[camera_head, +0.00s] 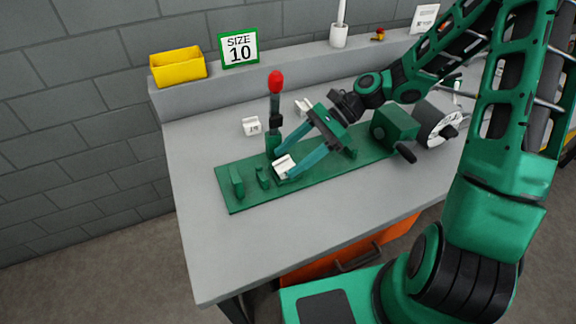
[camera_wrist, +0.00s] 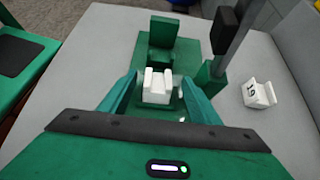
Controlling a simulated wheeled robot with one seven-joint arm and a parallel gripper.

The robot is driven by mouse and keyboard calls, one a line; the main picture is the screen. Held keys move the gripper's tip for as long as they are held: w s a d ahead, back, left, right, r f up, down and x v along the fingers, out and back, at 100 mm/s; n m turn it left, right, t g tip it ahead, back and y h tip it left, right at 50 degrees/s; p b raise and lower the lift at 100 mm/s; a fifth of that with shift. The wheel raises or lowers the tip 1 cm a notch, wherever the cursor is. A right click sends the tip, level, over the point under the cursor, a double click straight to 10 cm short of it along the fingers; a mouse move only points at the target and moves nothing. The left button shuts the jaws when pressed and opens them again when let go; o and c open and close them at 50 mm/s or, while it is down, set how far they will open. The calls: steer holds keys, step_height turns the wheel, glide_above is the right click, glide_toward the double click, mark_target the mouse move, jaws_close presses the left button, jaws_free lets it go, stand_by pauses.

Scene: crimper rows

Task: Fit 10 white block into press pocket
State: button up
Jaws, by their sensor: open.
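A white block (camera_head: 284,166) with a notched top sits low at the press, on the green press plate (camera_head: 240,197); no number is readable on it. It also shows in the wrist view (camera_wrist: 157,88), upright between my fingers. My gripper (camera_head: 282,164) is open around the block; in the wrist view (camera_wrist: 159,84) a gap shows on each side. The pocket is mostly hidden by the block and fingers, so I cannot tell how fully the block is seated. The press lever with a red knob (camera_head: 275,82) stands upright beside the fingers.
A numbered white block (camera_head: 251,126) lies on the grey table (camera_head: 200,150) left of the lever; it also shows in the wrist view (camera_wrist: 259,93). Another white block (camera_head: 302,106) is behind my gripper. A "SIZE 10" sign (camera_head: 239,49) and yellow bin (camera_head: 178,68) stand on the back ledge.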

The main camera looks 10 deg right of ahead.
steer(key=shift+x, duration=1.2)
steer(key=shift+d, duration=0.1)
steer(key=c, duration=1.3)
steer(key=shift+r, duration=0.2)
